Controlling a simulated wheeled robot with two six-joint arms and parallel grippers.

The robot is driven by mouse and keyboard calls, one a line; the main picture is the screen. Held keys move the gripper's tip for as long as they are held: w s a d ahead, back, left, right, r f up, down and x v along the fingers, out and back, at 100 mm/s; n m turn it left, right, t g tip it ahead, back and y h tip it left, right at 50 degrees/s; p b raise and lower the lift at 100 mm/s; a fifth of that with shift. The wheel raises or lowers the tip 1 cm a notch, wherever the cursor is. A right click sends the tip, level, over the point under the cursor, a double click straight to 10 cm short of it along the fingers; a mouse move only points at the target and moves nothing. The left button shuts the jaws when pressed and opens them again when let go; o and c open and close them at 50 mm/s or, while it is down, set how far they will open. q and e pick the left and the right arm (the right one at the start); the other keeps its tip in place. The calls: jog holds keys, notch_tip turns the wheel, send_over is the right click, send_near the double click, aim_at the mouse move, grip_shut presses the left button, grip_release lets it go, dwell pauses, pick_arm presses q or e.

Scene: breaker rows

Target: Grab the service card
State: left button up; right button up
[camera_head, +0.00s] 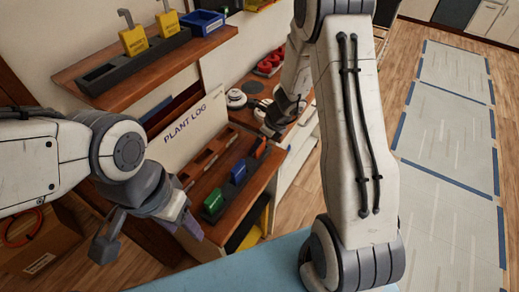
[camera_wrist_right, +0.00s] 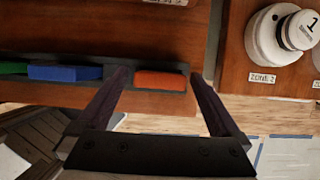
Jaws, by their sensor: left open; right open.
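A dark rack on the wooden counter holds a green card (camera_head: 213,202), a blue card (camera_head: 238,172) and an orange card (camera_head: 260,149). I cannot read which one is the service card. In the right wrist view the orange card (camera_wrist_right: 160,79) lies between the fingers of my right gripper (camera_wrist_right: 160,88). The gripper is open, and its fingers are on either side of the card without closing on it. The blue card (camera_wrist_right: 65,73) is left of the fingers. My left gripper (camera_head: 148,236) is open and empty, low in front of the counter.
A shelf (camera_head: 150,68) above holds yellow tags (camera_head: 135,41) in a dark rack and a blue bin (camera_head: 203,22). A "PLANT LOG" board (camera_head: 187,130) leans behind the counter. White round knobs (camera_wrist_right: 280,35) stand right of the rack. Floor mats (camera_head: 445,180) lie at right.

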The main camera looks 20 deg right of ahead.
jog(key=shift+w+a+f, duration=0.15)
jog(key=shift+w+f, duration=0.05)
jog(key=shift+f, duration=0.4)
jog(key=c, duration=1.3)
